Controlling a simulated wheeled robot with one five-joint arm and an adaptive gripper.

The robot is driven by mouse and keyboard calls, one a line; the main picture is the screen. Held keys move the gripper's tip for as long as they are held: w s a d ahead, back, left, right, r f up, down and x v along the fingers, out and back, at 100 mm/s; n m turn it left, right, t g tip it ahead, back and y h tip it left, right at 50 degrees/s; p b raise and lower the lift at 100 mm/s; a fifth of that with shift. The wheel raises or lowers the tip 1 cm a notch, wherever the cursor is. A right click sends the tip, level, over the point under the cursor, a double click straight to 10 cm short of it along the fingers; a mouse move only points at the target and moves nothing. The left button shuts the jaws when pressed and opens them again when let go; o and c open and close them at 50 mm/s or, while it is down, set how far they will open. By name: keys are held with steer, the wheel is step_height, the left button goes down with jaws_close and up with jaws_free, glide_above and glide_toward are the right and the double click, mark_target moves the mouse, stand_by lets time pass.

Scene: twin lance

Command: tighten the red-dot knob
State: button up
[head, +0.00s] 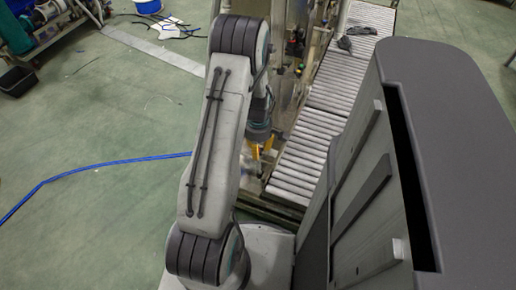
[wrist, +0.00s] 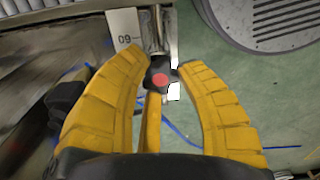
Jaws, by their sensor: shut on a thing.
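The exact contact points are small and hard to make out. In the head view my gripper (head: 258,158) shows as a bit of yellow below my arm, beside the roller conveyor. The knob is not visible there.
A metal rod (wrist: 157,28) and a white plate with dark digits (wrist: 125,27) lie just beyond the knob. A roller conveyor (head: 318,125) runs along the right of my arm. A blue hose (head: 95,167) crosses the green floor at left, which is mostly clear.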

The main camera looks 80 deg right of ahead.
steer(key=shift+m, duration=0.3)
steer(key=m+b, duration=0.1)
steer(key=m, duration=0.2)
steer(key=shift+f+m, duration=0.1)
steer(key=shift+m, duration=0.3)
steer(key=m+b, duration=0.1)
steer(key=m, duration=0.4)
steer(key=shift+m, duration=0.3)
steer(key=m, duration=0.4)
steer(key=shift+a+b, duration=0.1)
steer(key=shift+b, duration=0.25)
steer(key=shift+m, duration=2.7)
steer(key=o, duration=1.2)
